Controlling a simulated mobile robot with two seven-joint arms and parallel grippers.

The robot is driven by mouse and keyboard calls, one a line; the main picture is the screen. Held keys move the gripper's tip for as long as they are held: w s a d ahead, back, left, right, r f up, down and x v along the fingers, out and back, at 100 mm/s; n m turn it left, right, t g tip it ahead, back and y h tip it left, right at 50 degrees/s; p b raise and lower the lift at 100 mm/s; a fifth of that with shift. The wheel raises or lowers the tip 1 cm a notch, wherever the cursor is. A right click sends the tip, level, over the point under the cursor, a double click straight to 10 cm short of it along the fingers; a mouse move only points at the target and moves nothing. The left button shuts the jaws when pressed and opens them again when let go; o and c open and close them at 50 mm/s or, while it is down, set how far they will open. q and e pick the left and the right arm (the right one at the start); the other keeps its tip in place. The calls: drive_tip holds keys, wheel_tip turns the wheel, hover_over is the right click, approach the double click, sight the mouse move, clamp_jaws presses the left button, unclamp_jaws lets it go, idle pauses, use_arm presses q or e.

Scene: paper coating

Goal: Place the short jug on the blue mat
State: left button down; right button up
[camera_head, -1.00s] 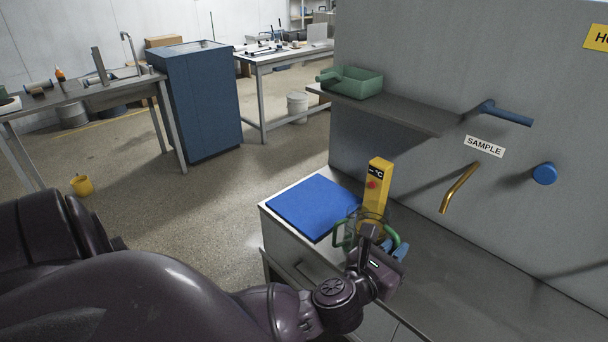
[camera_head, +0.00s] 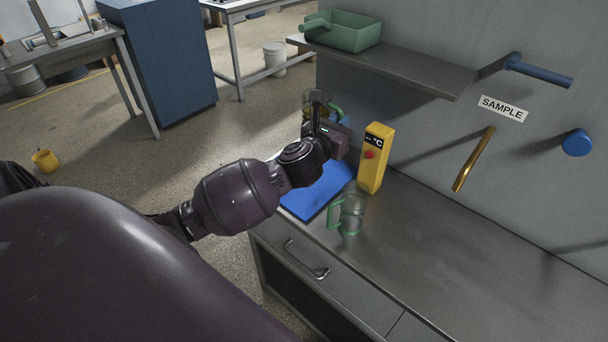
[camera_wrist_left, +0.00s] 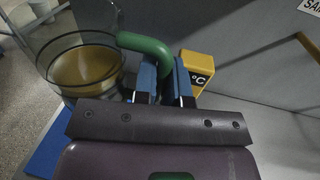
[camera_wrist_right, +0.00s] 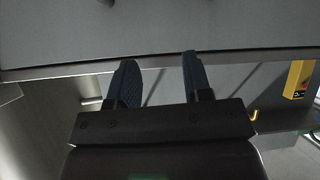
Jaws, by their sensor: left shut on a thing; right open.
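My left gripper (camera_head: 330,128) is shut on the green handle of a clear glass jug (camera_head: 313,107), which I take to be the short jug. In the left wrist view the handle (camera_wrist_left: 147,45) is between the blue fingers, and the jug (camera_wrist_left: 85,68) holds yellow-brown liquid. It is held raised, near the far end of the blue mat (camera_head: 318,200); the arm hides part of the mat. A second clear jug (camera_head: 351,212) with a green handle stands on the counter beside the mat's near right corner. My right gripper (camera_wrist_right: 157,65) is open and empty, outside the head view.
A yellow °C box (camera_head: 376,160) stands at the mat's right edge, close to the held jug. A grey shelf (camera_head: 400,68) with a green tray (camera_head: 345,32) juts from the wall above. The counter (camera_head: 450,255) to the right is clear.

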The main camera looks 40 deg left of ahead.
use_arm(q)
drive_tip(key=w+a, duration=0.1)
drive_tip(key=b, duration=0.6)
hover_over(330, 189)
wheel_tip(330, 189, down, 14)
drive_tip(key=shift+f, duration=0.25)
wheel_tip(330, 189, down, 4)
drive_tip(key=shift+s+f+b, duration=0.1)
drive_tip(key=shift+b, duration=0.8)
drive_tip(key=shift+f, duration=0.2)
drive_tip(key=shift+r, duration=0.2)
drive_tip(key=shift+f, duration=0.1)
drive_tip(key=c, duration=1.6)
unclamp_jaws()
drive_tip(key=shift+f, duration=0.1)
drive_tip(key=shift+c, duration=0.2)
drive_tip(key=o, duration=0.5)
drive_tip(key=shift+c, duration=0.2)
use_arm(e)
wheel_tip(330, 189, down, 8)
drive_tip(key=shift+s+a+r+g, duration=0.2)
drive_tip(key=shift+s+a+g, duration=0.05)
drive_tip(key=shift+s+g, duration=0.15)
